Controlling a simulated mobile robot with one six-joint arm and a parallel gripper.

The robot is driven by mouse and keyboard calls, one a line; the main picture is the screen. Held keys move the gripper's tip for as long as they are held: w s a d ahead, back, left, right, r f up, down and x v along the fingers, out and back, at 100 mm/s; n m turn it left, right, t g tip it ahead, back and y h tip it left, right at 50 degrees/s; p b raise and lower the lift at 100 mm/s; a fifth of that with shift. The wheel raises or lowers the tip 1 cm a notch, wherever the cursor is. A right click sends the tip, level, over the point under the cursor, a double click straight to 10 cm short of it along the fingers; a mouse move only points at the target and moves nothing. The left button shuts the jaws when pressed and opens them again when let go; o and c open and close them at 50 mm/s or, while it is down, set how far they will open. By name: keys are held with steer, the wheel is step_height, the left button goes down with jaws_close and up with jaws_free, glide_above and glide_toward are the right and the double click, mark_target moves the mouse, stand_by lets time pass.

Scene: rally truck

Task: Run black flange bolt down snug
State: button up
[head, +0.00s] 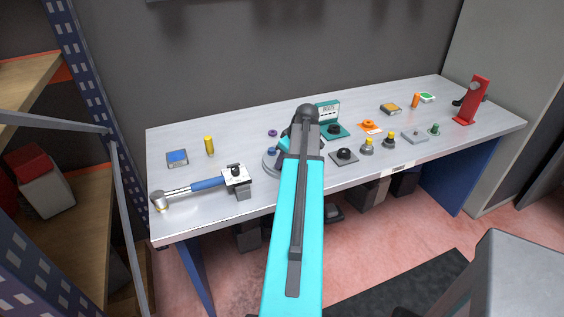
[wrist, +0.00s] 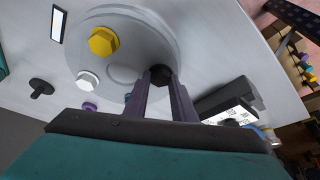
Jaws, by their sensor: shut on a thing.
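The black flange bolt (wrist: 161,74) has a dark hex head and stands at the edge of a round grey flange (wrist: 135,45) in the wrist view. My gripper (wrist: 163,84) is shut on it, with a finger on either side of the head. The bolt's shank and any gap under it are hidden, so I cannot tell how deep it sits. A yellow hex bolt (wrist: 103,41), a white bolt (wrist: 88,79) and a blue bolt (wrist: 128,97) stand on the same flange. In the head view my arm covers the gripper and most of the flange (head: 268,163).
A blue-handled tool (head: 205,186) rests left of the flange on the grey bench (head: 190,145). A black knob on a grey base (head: 344,156) stands right of my arm. A red stand (head: 472,101) is at the far right.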

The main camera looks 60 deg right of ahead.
steer(key=m, duration=0.2)
steer(key=m+h+b, duration=0.1)
steer(key=shift+a+f+m+g, duration=0.2)
steer(key=shift+a+m+g, duration=0.1)
steer(key=shift+a+m, duration=0.1)
steer(key=m+h, duration=0.1)
steer(key=m, duration=0.1)
steer(key=m+g, duration=0.1)
steer(key=m, duration=0.2)
steer(key=shift+w+a+h+b, duration=0.1)
steer(key=shift+w+h+b, duration=0.1)
steer(key=shift+h+b, duration=0.15)
steer(key=m+g, duration=0.1)
steer(key=m, duration=0.1)
steer(key=m+h, duration=0.1)
steer(key=m, duration=0.1)
steer(key=shift+w+g, duration=0.2)
steer(key=shift+g, duration=0.2)
steer(key=shift+w+r+m+g+b, duration=0.1)
steer(key=shift+m+g+b, duration=0.25)
steer(key=shift+m, duration=0.85)
steer(key=shift+w+m+g+b, duration=0.15)
steer(key=shift+m+g, duration=0.3)
steer(key=shift+m, duration=0.75)
steer(key=o, duration=1.1)
steer(key=shift+c, duration=0.2)
